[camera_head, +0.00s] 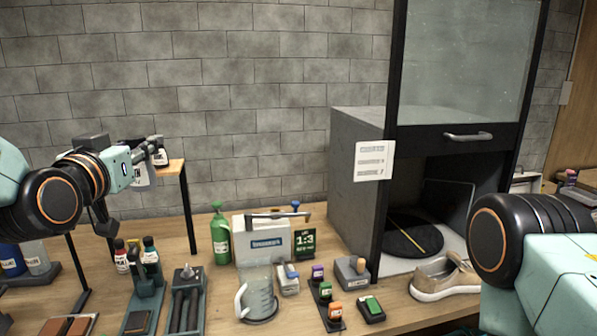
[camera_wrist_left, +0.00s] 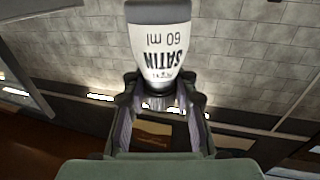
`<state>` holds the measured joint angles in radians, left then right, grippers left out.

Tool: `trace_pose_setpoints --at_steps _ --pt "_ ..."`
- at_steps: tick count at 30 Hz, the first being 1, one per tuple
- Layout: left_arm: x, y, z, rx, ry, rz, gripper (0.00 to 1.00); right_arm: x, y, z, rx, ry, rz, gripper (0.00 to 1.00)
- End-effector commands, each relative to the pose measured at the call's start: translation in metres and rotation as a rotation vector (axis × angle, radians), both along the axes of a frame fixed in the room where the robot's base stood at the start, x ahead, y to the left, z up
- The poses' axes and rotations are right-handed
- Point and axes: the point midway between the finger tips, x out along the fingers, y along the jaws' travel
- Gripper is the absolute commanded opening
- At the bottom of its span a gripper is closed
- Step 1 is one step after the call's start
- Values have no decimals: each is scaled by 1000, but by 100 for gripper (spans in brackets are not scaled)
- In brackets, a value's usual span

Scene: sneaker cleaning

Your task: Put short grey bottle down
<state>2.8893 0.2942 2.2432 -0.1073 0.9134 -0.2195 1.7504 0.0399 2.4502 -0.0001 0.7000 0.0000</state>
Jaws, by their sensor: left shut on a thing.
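The short grey bottle (camera_wrist_left: 160,40) has a white label reading SATIN 60 ml and shows upside down in the left wrist view. My left gripper (camera_wrist_left: 160,90) is shut on its dark neck end. In the head view my left gripper (camera_head: 152,146) is at the left, at the level of a small raised wooden shelf (camera_head: 176,167). A small dark bottle with a pale label (camera_head: 160,157) shows at the fingertips there. Whether its base touches the shelf I cannot tell. My right gripper is outside the view; only part of that arm shows at the right.
On the bench below stand a green bottle (camera_head: 220,238), a white box (camera_head: 263,246), a clear jug (camera_head: 259,296) and several small coloured blocks. A beige sneaker (camera_head: 445,277) lies before the dark cabinet (camera_head: 357,207). Small bottles (camera_head: 151,256) stand below the shelf.

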Motion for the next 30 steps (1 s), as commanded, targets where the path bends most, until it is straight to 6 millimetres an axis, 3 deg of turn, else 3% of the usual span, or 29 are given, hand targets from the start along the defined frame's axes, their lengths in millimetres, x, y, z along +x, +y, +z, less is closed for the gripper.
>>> trace_pose_setpoints --at_steps 1,9,15,24,30 --pt "-5 -10 -28 -4 10 -47 0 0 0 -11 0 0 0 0" --pt "-48 -60 -151 -11 12 -305 0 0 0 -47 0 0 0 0" --pt "-87 -82 -236 -9 8 -434 0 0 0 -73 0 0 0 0" --pt "-132 -93 -336 -1 6 -506 0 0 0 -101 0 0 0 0" --pt "-148 -90 -384 1 3 -494 0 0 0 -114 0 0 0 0"
